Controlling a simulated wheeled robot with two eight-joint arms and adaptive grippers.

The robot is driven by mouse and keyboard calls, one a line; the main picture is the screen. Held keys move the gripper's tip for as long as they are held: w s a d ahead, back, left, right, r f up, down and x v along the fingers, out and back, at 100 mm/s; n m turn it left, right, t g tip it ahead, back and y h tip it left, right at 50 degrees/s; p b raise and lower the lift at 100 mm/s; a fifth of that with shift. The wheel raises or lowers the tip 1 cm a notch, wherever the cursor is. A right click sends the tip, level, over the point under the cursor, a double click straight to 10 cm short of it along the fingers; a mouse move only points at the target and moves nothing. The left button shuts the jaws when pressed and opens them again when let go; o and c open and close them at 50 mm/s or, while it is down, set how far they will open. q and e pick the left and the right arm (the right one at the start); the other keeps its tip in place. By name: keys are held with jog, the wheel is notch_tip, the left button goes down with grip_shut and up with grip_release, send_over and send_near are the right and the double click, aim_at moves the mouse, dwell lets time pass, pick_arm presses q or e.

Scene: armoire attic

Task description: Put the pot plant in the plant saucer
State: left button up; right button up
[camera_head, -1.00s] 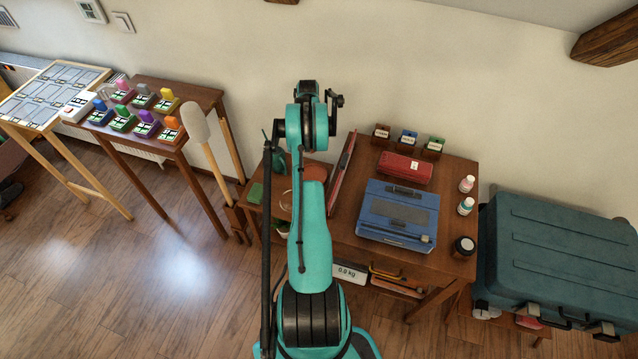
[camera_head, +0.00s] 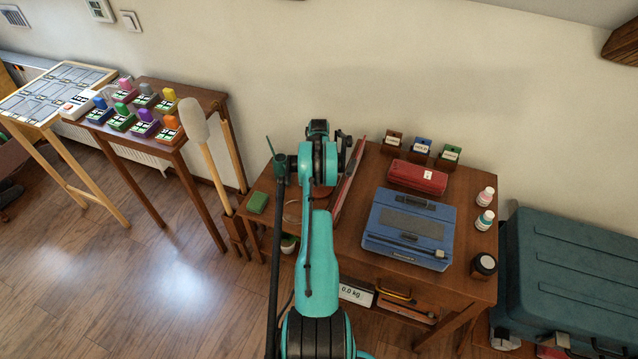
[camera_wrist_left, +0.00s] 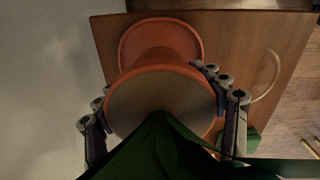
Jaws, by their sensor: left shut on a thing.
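The pot plant is an orange-brown terracotta pot (camera_wrist_left: 160,66) with dark soil and dark green pointed leaves (camera_wrist_left: 165,150), seen from above in the left wrist view. My left gripper (camera_wrist_left: 158,92) is shut on the pot, a finger on each side. The plant saucer (camera_wrist_left: 190,35), a round terracotta dish, lies on the brown wooden top. The pot overlaps the saucer's lower part in that view; I cannot tell whether they touch. My right gripper is not in view.
A pale ring mark (camera_wrist_left: 274,80) and a green block (camera_head: 257,202) are on the small side table. A desk to the right holds a blue case (camera_head: 408,228) and a red box (camera_head: 417,177).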

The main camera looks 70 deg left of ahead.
pick_arm(q)
notch_tip(320, 180, down, 3)
jog(key=shift+f+b, duration=0.15)
jog(key=shift+b, duration=0.5)
jog(key=o, duration=1.9)
jog(key=shift+c, duration=0.2)
notch_tip(320, 180, up, 12)
jog(key=p, duration=0.4)
jog(key=shift+s, duration=0.1)
